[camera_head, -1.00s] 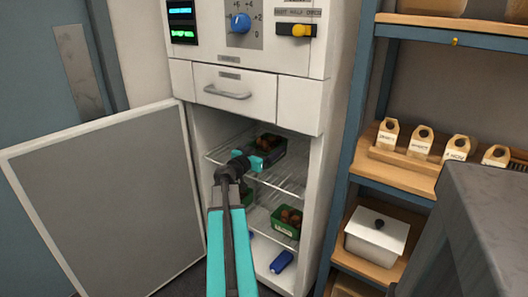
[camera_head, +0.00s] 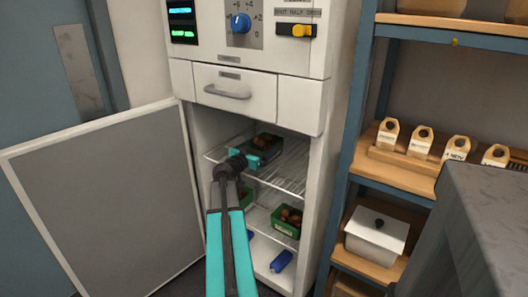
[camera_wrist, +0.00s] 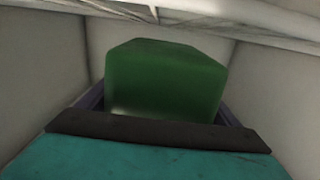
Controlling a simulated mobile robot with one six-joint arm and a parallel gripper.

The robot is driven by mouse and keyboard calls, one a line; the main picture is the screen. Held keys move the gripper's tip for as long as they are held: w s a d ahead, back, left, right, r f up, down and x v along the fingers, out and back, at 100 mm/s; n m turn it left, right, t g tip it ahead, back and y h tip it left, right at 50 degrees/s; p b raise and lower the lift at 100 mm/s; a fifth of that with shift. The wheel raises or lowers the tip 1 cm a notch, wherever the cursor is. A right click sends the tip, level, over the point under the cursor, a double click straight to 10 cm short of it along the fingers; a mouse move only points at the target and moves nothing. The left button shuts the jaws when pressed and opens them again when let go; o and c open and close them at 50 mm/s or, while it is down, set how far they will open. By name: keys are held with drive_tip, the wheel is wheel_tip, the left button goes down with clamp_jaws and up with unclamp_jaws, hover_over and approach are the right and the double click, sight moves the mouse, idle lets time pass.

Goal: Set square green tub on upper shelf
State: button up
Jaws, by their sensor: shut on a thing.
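The square green tub (camera_head: 268,153), with brown chestnuts in it, is inside the open white cabinet at the level of the upper wire shelf (camera_head: 288,178). My gripper (camera_head: 256,159) is shut on the tub from the front left. In the wrist view, the tub's green wall (camera_wrist: 165,80) fills the middle between the fingers. The tub looks upright. I cannot tell whether its base touches the wires, because my gripper hides part of its near side.
A second green tub (camera_head: 287,221) with chestnuts stands on the lower shelf. A blue object (camera_head: 281,261) lies on the cabinet floor. The open door (camera_head: 110,210) is on the left. The upper shelf has bare wires right of the tub. A shelving rack (camera_head: 345,170) stands right of the cabinet.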

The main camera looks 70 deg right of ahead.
drive_tip(key=shift+f, duration=1.1)
drive_tip(key=shift+f+b, duration=0.2)
drive_tip(key=shift+b, duration=0.1)
drive_tip(key=o, duration=1.3)
drive_tip(key=shift+r+p, duration=0.25)
drive_tip(key=shift+p, duration=0.15)
drive_tip(key=b+v, duration=0.1)
drive_tip(key=v, duration=1.1)
drive_tip(key=shift+f, duration=0.15)
